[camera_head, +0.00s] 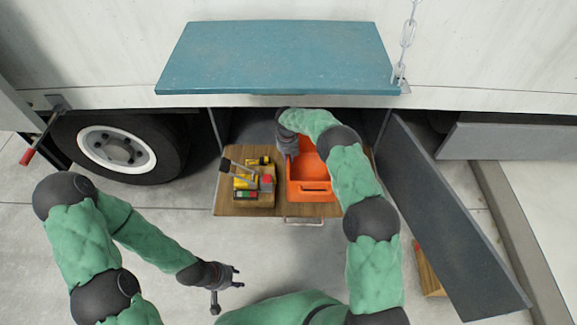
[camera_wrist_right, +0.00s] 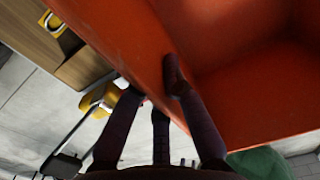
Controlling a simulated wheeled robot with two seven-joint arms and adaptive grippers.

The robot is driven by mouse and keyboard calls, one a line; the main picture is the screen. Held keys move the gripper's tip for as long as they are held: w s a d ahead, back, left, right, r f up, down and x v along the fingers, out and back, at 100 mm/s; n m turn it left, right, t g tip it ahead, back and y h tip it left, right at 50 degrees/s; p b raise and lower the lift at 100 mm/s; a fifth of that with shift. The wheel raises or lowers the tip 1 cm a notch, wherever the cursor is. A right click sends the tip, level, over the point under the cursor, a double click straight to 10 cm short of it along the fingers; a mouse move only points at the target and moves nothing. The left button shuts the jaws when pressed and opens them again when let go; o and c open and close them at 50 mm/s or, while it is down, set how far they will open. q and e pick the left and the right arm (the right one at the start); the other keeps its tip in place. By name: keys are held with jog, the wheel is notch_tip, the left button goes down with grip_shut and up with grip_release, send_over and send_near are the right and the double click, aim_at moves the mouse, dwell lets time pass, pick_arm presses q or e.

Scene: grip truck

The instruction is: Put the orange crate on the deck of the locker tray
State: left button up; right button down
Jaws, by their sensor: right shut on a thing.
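The orange crate (camera_head: 312,188) is empty and looks upright over the right part of the wooden deck of the locker tray (camera_head: 225,207). I cannot tell whether its base touches the deck. My right gripper (camera_head: 291,150) is shut on the crate's left wall near its back. In the right wrist view one finger is inside the orange wall (camera_wrist_right: 120,45) and the others are outside it. My right forearm hides part of the crate's right side. My left gripper (camera_head: 238,277) is open and empty, low in front of the tray.
A wooden block with yellow, red and green items (camera_head: 254,185) stands on the deck left of the crate. A grey locker door (camera_head: 450,215) hangs open at the right. A teal panel (camera_head: 280,60) juts out above. A wooden piece (camera_head: 428,270) lies near the door.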

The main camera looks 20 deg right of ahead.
notch_tip(320, 180, down, 4)
jog(key=shift+r+b, duration=0.1)
jog(key=shift+b, duration=0.5)
jog(key=shift+f, duration=0.2)
jog(key=c, duration=1.3)
grip_release()
